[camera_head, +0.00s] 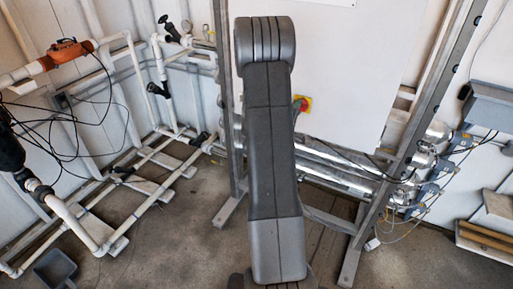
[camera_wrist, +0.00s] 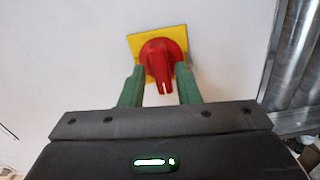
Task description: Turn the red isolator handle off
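The red isolator handle (camera_wrist: 160,65) sits on a yellow square plate (camera_wrist: 141,39) on a white panel, upper middle of the wrist view. Its grip points down in the picture, with a white mark near its lower end. My gripper (camera_wrist: 161,80) is open, with one green finger on each side of the handle's grip. I cannot tell whether the fingers touch it. In the head view the isolator's yellow plate (camera_head: 307,101) and a bit of the red handle (camera_head: 299,104) show just right of my arm. My arm hides the rest, and my gripper does not show there.
The white panel (camera_head: 355,70) is held in a metal frame (camera_head: 415,130). Shiny metal tubes (camera_head: 340,178) run below it. White pipes (camera_head: 150,195) and black cables stand at the left. Grey boxes (camera_head: 490,105) are at the right. Some floor is bare.

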